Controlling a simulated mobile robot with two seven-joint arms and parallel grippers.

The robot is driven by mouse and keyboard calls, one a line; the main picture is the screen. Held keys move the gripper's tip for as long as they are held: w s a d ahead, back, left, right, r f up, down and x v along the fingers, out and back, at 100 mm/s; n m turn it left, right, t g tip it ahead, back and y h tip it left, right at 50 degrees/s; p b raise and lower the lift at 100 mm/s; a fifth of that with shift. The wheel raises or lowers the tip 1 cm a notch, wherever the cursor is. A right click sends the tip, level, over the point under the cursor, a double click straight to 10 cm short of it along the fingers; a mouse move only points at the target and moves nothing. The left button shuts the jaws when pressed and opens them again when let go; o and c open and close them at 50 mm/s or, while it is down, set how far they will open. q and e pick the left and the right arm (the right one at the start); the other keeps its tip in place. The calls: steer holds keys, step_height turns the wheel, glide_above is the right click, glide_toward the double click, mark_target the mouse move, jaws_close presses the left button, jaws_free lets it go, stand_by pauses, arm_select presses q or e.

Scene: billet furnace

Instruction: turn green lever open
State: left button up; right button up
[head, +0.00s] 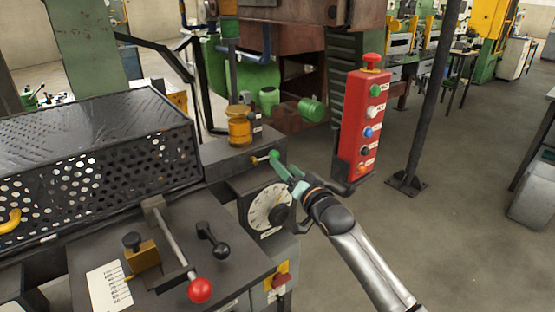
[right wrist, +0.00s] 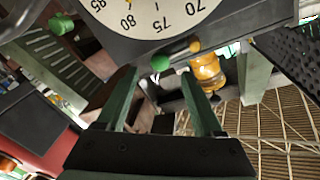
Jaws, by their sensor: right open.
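The green lever's round knob (head: 274,156) sticks out from the upper right side of the dark machine block, on a short brass-coloured stem. In the right wrist view the knob (right wrist: 160,63) appears just beyond the fingertips, between them in the picture. My right gripper (head: 286,172) comes in from the lower right and is close to the knob. Its two green fingers (right wrist: 166,84) are spread apart with nothing between them; contact with the knob cannot be made out. My left gripper is not in view.
A dial gauge (head: 268,209) sits just below the lever. An amber glass oiler (head: 239,125) stands on the block beside it. A red button box (head: 362,125) stands to the right. A red-knobbed lever (head: 200,290) is at the front. Open floor lies right.

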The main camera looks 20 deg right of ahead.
mark_target(277, 158)
steer(key=shift+w+a, duration=0.2)
steer(key=shift+w, duration=1.1)
steer(key=shift+w+a, duration=0.2)
steer(key=shift+w, duration=1.05)
